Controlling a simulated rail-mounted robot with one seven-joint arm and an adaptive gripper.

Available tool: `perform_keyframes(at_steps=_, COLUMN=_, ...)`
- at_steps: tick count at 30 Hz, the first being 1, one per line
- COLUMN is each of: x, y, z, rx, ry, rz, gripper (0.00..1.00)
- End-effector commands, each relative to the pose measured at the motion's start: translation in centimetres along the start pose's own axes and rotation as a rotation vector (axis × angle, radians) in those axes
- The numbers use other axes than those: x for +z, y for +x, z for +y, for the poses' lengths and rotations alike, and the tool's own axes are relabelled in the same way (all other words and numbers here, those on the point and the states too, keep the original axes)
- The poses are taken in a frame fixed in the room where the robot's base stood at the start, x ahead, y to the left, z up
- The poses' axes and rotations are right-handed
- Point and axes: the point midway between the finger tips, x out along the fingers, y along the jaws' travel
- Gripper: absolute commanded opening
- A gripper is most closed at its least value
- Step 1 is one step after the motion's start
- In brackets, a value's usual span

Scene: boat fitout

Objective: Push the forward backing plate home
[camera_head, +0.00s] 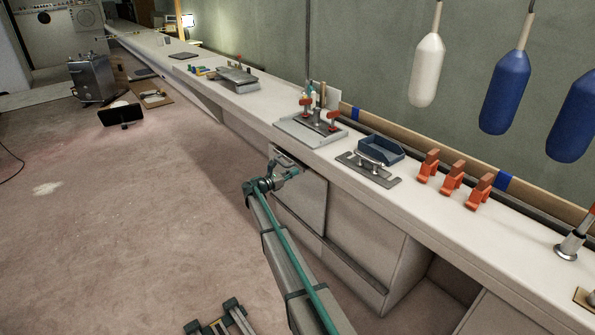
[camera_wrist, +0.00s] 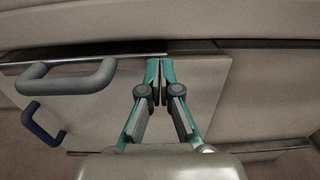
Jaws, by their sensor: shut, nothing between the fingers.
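My gripper (camera_head: 291,172) is low in front of the cabinet below the bench, near the top of a pale drawer or door front (camera_head: 299,198). In the wrist view its teal fingers (camera_wrist: 158,68) are shut and empty, pointing at a pale panel (camera_wrist: 205,82); I cannot tell whether they touch it. A grey handle (camera_wrist: 65,78) and a dark blue handle (camera_wrist: 42,121) are left of the fingers. On the bench are a flat grey plate with a metal cleat (camera_head: 367,167) and a pale tray (camera_head: 290,125) with orange clamps. I cannot tell which part is the forward backing plate.
The long white bench top (camera_head: 425,215) runs above my gripper. A blue bin (camera_head: 381,149) and several orange clamps (camera_head: 451,178) stand on it. White (camera_head: 427,70) and blue (camera_head: 507,90) fenders hang behind. The carpeted floor (camera_head: 150,200) to the left is mostly clear.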

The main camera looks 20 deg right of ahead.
Motion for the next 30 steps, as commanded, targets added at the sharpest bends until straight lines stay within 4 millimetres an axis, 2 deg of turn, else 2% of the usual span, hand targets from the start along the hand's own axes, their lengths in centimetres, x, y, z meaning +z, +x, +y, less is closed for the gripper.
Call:
perform_keyframes(at_steps=3, x=0.1, y=-2.8, z=-0.1, rx=0.003, ry=0.000, rz=0.000, gripper=0.00)
perform_keyframes(at_steps=9, x=0.1, y=-7.1, z=-0.1, rx=0.002, ry=0.000, rz=0.000, gripper=0.00)
perform_keyframes(at_steps=15, x=0.0, y=-9.9, z=-0.1, rx=0.001, ry=0.000, rz=0.001, gripper=0.00)
perform_keyframes(at_steps=21, x=0.0, y=-11.0, z=-0.1, rx=0.000, ry=0.020, rz=0.001, gripper=0.00)
perform_keyframes(at_steps=26, x=-0.8, y=-11.1, z=-0.2, rx=-0.005, ry=0.152, rz=0.037, gripper=0.00)
perform_keyframes(at_steps=28, x=-2.0, y=-11.4, z=-1.4, rx=-0.026, ry=0.259, rz=0.102, gripper=0.00)
perform_keyframes(at_steps=30, x=-4.0, y=-12.2, z=-3.9, rx=-0.065, ry=0.386, rz=0.196, gripper=0.00)
